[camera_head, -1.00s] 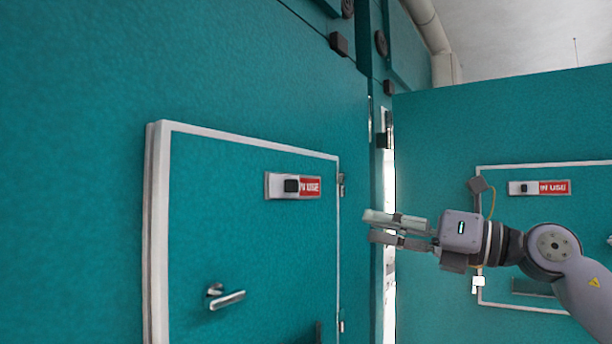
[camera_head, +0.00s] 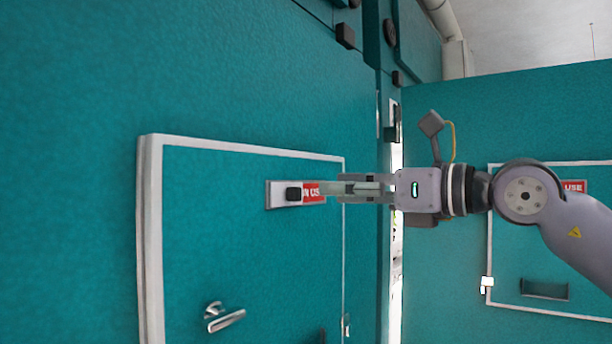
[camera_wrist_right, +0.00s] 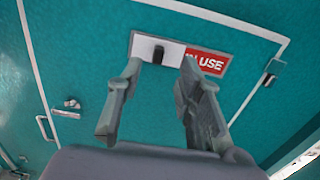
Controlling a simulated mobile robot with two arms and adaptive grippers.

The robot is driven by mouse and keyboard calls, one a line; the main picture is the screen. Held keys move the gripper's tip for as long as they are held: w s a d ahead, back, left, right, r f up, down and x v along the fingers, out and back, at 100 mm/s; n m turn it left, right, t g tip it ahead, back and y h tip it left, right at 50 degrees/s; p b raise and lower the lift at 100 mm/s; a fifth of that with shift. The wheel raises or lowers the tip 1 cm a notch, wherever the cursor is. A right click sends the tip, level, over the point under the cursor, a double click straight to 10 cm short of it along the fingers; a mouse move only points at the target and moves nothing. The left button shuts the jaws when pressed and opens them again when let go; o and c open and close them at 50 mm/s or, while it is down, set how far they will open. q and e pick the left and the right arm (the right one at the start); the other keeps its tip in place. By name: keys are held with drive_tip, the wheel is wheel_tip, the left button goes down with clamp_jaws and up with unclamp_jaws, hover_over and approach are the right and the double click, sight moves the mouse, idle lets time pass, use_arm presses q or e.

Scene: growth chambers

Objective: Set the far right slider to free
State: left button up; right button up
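A slider sign (camera_head: 283,200) on the nearer teal door has a pale plate, a black knob (camera_head: 293,194) and a red panel reading IN USE, partly covered in the head view by my right gripper (camera_head: 328,189). In the right wrist view the knob (camera_wrist_right: 172,54) appears between my open, empty fingers (camera_wrist_right: 160,66), beyond their tips. I cannot tell whether they touch it. A second sign (camera_head: 573,186) on the door at the right shows only part of its red panel; my right arm hides its knob. My left gripper is out of view.
The nearer door has a lever handle (camera_head: 225,319) below the sign and a pale frame (camera_head: 150,240). A dark box (camera_head: 345,36) sits high on the wall. The wall around the sign is mostly bare.

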sight(300, 188)
drive_tip(key=p+x, duration=0.2)
drive_tip(key=x, duration=0.5)
drive_tip(key=shift+a, duration=0.1)
drive_tip(key=shift+c, duration=0.4)
clamp_jaws()
idle(0.3)
